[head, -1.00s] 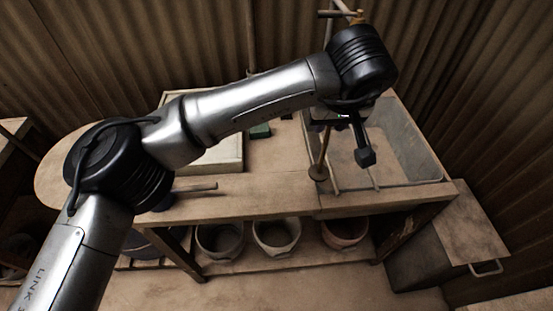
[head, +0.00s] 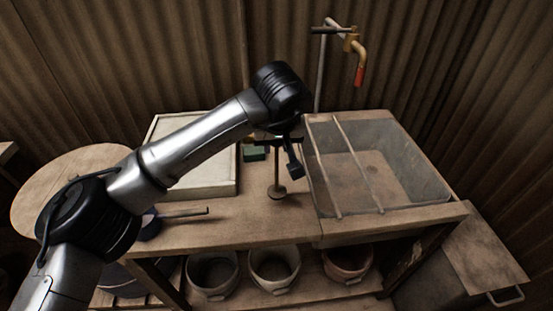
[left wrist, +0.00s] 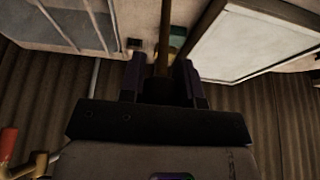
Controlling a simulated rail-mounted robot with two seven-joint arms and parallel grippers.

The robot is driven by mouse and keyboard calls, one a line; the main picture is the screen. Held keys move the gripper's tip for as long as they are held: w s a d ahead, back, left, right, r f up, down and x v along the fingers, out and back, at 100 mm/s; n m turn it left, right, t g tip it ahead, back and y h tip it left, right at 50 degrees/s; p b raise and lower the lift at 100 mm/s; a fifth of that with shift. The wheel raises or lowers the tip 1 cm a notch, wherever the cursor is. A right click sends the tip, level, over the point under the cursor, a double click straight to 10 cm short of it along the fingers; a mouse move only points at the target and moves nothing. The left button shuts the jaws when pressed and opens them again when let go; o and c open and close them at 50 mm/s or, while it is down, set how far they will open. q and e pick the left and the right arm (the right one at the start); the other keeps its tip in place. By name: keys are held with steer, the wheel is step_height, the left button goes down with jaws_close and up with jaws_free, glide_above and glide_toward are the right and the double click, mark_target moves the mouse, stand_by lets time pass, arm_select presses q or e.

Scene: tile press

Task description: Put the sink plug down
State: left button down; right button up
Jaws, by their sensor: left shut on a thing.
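The sink plug (head: 277,190) is a dull brown disc on an upright rod. My left gripper (head: 278,145) is shut on the upper part of the rod, with the disc below it. The plug is over the wooden bench, left of the sink (head: 430,178). I cannot tell whether the disc touches the bench. In the left wrist view the rod (left wrist: 164,38) runs between the fingers of my left gripper (left wrist: 161,72); the disc cannot be made out there. My right gripper is not in view.
A pale framed slab (head: 224,190) lies left of the plug, with a green block (head: 256,154) behind the plug. Two rods (head: 357,160) cross the sink. A brass tap (head: 351,45) with a red tip stands behind. Bare bench (head: 265,225) lies in front.

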arm_select(q)
step_height(320, 180, down, 4)
steer(key=b, duration=0.2)
steer(key=shift+b, duration=0.35)
steer(key=shift+f, duration=0.15)
steer(key=c, duration=0.8)
jaws_free()
steer(key=shift+r, duration=0.2)
steer(key=p+v, duration=0.5)
steer(key=v, duration=0.7)
